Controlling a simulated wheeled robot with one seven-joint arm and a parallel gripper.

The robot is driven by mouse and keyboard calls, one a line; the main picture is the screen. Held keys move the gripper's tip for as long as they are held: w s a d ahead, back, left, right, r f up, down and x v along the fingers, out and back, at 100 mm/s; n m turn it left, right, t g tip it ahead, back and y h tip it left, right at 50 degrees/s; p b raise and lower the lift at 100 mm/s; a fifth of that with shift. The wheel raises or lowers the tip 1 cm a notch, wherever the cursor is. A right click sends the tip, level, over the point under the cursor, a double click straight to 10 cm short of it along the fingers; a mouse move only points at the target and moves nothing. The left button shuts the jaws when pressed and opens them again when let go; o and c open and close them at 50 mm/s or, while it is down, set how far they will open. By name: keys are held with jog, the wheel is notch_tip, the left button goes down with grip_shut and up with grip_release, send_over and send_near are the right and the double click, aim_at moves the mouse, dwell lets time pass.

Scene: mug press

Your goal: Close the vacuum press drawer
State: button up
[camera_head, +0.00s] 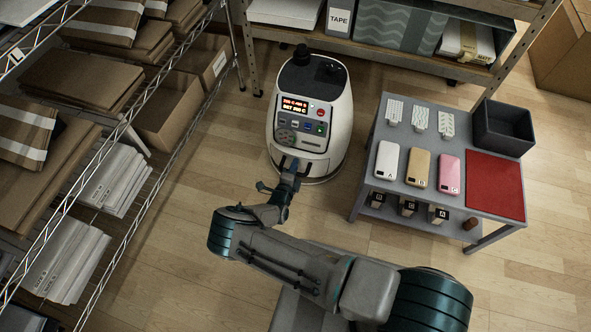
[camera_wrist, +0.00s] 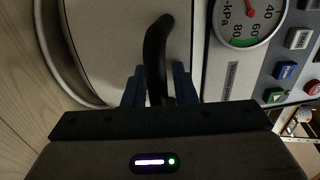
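The vacuum press (camera_head: 312,115) is a rounded white machine standing on the floor, with a lit display and buttons on its front. Its drawer is low on the front, and its pale face (camera_wrist: 105,40) fills the left of the wrist view. A curved black handle (camera_wrist: 157,48) stands out from that face. My gripper (camera_head: 290,168) is at the drawer front; in the wrist view my fingers (camera_wrist: 158,80) lie on both sides of the handle, close against it. My arm partly hides the drawer in the head view, so I cannot tell how far out it is.
A grey table (camera_head: 395,140) with phone cases, a dark bin (camera_head: 503,128) and a red mat (camera_head: 495,185) stands right of the press. A wire shelf (camera_head: 165,170) with boxes is at the left. A pressure gauge (camera_wrist: 250,15) sits beside the drawer. Floor shows between them.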

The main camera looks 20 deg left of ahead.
jog(key=shift+o, duration=0.3)
jog(key=shift+w+d+r, duration=0.1)
jog(key=p+v, duration=0.4)
jog(key=v, duration=1)
jog(key=shift+f, duration=0.25)
